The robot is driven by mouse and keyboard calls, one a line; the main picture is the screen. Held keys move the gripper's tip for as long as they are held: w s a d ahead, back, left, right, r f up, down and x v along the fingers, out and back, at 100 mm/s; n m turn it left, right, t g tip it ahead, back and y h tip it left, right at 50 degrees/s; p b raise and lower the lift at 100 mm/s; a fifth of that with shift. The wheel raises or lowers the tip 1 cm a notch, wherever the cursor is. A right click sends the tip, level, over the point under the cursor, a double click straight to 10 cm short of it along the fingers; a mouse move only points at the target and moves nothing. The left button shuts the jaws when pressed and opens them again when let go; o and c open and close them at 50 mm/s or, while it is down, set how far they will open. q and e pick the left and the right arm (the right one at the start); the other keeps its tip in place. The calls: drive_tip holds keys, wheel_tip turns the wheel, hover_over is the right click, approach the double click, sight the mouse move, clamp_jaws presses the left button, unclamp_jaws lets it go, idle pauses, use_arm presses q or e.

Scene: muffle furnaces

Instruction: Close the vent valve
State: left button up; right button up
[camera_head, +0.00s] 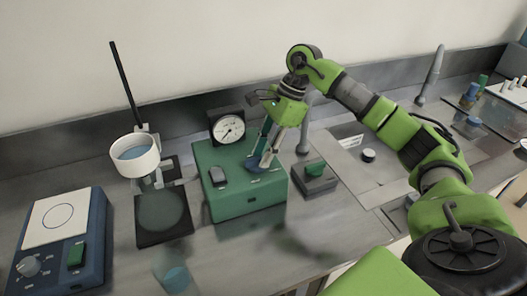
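The green box (243,197) stands on the bench, with a round pressure gauge (229,130) at its back left and a small grey block or switch (217,177) on top. My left gripper is not in view.
A stand with a white ring-shaped bowl (135,155) is left of the box. A blue hotplate-like device (62,240) is at the far left, with a blurred beaker (176,277) in front. A small grey device with a green switch (315,178) stands close on the right.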

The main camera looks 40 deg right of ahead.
drive_tip(key=v, duration=1.2)
drive_tip(key=shift+d+f, duration=0.1)
